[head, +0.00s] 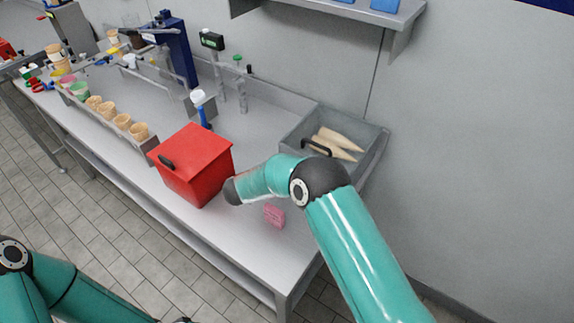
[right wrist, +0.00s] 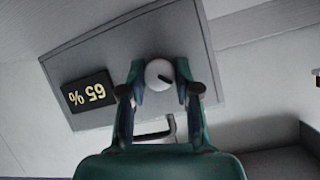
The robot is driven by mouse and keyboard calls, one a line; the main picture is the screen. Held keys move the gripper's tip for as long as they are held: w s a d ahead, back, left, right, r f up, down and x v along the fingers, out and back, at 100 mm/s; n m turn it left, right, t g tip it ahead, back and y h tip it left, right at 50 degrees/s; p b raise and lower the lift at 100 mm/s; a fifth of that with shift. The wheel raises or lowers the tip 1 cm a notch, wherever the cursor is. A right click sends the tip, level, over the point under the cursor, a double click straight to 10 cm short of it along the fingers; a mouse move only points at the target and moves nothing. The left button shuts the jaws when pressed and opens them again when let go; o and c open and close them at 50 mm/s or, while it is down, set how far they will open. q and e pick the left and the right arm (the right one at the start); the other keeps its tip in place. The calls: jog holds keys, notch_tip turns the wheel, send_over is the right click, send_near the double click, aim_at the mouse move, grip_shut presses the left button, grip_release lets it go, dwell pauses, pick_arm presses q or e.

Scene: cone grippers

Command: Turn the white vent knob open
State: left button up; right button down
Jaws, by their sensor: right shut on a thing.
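The white vent knob (right wrist: 160,74) is round with a dark pointer mark, which points to the lower right in the right wrist view. It sits on a grey panel (right wrist: 205,60). My right gripper (right wrist: 159,80) is shut on the knob, one finger on each side. A black display (right wrist: 89,92) beside it reads 65 %, upside down in this view. In the head view my right arm reaches over the bench, and its gripper and the knob cannot be made out. My left arm shows at the lower left; its gripper is out of view.
A red box (head: 192,167) and a pink block (head: 274,216) are near my right arm. Cups (head: 122,121) line the front edge; a shelf (head: 355,13) hangs above.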

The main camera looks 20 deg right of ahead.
jog(key=shift+s+a+f+n+g+h, duration=0.1)
jog(key=shift+f+n+g+h, duration=0.3)
jog(key=shift+n, duration=0.2)
jog(key=shift+n+g+h+b, duration=0.4)
jog(key=shift+n, duration=0.2)
jog(key=shift+f+n+g+h+b, duration=0.2)
jog(key=shift+n+g+h+b, duration=0.25)
jog(key=shift+n+b, duration=0.4)
jog(key=shift+r+n+g+h+b, duration=0.15)
jog(key=shift+n+g+h+b, duration=0.1)
jog(key=shift+n+h+b, duration=0.45)
jog(key=c, duration=0.8)
grip_release()
jog(key=shift+r, duration=0.15)
jog(key=shift+w, duration=0.2)
jog(key=shift+a+r, duration=0.1)
